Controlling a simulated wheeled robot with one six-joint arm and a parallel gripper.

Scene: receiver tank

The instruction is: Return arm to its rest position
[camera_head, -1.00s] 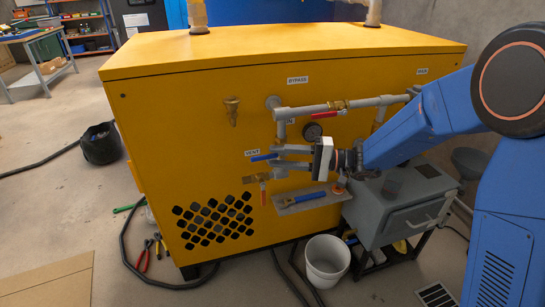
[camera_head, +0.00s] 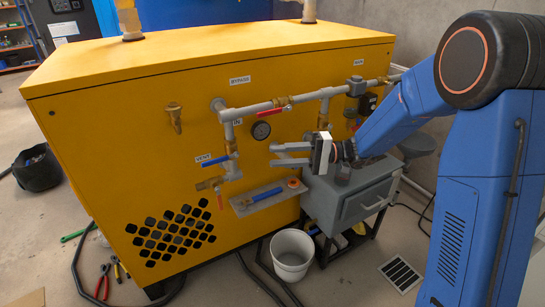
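My blue arm (camera_head: 395,122) reaches in from the right in front of the yellow cabinet. My gripper (camera_head: 274,155) points left with its two grey fingers apart and nothing visible between them. It is to the right of the VENT valve, whose blue handle (camera_head: 216,160) lies roughly level, and there is a visible gap between them. The fingers are below the gauge (camera_head: 261,131) and the bypass pipe with its red handle (camera_head: 271,111). The gripper's white body hides a small part of the cabinet front.
The yellow cabinet (camera_head: 130,130) fills the left and middle. A small shelf with a blue-handled tool (camera_head: 254,197) juts out below my gripper. A grey drawer unit (camera_head: 365,205) stands under my forearm, with a white bucket (camera_head: 291,270) on the floor beside it.

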